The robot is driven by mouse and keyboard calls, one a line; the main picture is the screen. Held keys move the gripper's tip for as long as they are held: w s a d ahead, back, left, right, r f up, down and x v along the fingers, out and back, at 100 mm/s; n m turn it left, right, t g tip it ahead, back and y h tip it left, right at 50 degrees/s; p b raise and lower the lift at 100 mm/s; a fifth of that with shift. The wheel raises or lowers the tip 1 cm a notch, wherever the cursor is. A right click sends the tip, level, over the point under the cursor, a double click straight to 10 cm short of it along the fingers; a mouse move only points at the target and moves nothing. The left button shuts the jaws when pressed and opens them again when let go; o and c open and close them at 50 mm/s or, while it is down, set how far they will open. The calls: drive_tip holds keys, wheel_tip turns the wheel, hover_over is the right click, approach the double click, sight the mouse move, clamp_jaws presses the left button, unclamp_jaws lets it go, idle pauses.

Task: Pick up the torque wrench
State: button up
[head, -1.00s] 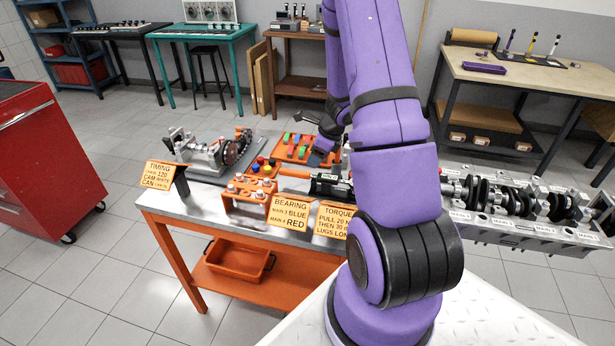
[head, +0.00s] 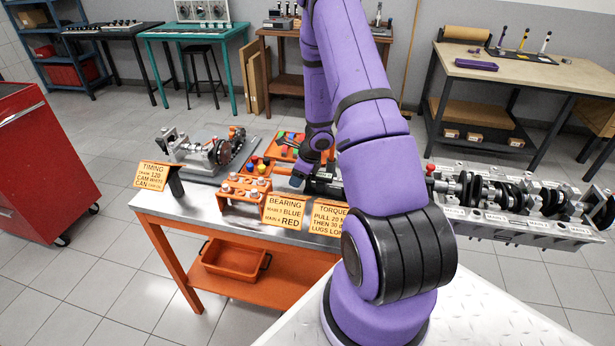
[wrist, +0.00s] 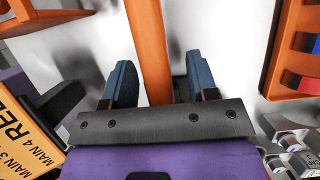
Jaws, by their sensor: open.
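The torque wrench (wrist: 150,45) shows in the wrist view as a straight orange bar running down from the top edge between my fingers. Its lower part is hidden behind the gripper body. My gripper (wrist: 161,82) is open, with one blue-grey finger on each side of the bar and a gap on both sides. In the head view my gripper (head: 311,180) is low over the orange workbench (head: 208,205), behind the instruction cards. My arm hides part of this area.
The bearing card (head: 284,212) and torque card (head: 329,218) stand at the bench's front edge. An orange rack (head: 240,203) stands left of the gripper. The engine block with crankshaft (head: 520,228) is to the right.

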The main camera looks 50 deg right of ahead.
clamp_jaws()
idle(0.3)
wheel_tip(320, 180, up, 10)
idle(0.6)
drive_tip(key=c, duration=0.7)
unclamp_jaws()
drive_tip(key=shift+w, duration=0.1)
clamp_jaws()
